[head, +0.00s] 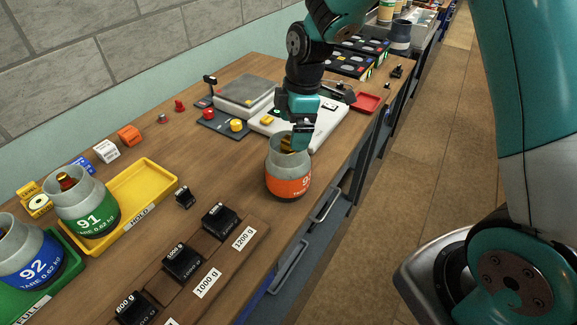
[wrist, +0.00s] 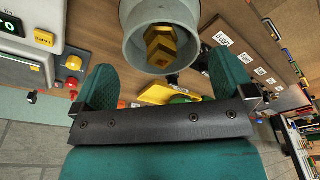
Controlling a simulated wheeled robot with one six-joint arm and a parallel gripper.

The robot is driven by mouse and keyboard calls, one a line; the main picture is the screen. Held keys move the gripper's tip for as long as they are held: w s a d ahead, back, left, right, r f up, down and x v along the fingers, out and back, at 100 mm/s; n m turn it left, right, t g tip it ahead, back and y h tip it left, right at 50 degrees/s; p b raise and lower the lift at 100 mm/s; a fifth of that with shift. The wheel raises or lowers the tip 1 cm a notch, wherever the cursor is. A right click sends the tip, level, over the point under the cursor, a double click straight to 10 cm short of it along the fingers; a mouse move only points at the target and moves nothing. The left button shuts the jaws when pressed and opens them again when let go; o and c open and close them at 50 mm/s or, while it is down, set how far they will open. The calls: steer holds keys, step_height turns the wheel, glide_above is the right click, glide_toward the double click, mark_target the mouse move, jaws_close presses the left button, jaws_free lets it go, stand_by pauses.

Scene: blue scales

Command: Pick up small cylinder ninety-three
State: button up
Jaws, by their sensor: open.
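A small grey cylinder with an orange label (head: 288,182) stands upright on the wooden bench near its front edge. In the wrist view the cylinder's round collar (wrist: 133,46) with a brass valve inside lies just beyond the fingertips. My gripper (wrist: 165,82) is open there, with its two teal fingers apart and nothing between them.
Black weights (head: 183,263) sit on a wooden rack in front. A scale (head: 248,92) stands behind. Bare bench lies left of the orange-labelled cylinder.

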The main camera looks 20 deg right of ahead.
mark_target(289, 137)
steer(key=shift+w+a+f+p, duration=0.15)
steer(key=shift+f+p, duration=0.25)
steer(key=shift+f, duration=0.45)
steer(key=shift+s+a+f+p, duration=0.1)
steer(key=shift+a+f+p, duration=0.3)
steer(key=shift+f, duration=0.5)
steer(key=shift+w+a+f+p, duration=0.1)
steer(key=shift+f+p, duration=0.35)
steer(key=shift+f, duration=0.4)
steer(key=shift+r, duration=0.1)
steer(key=c, duration=1.6)
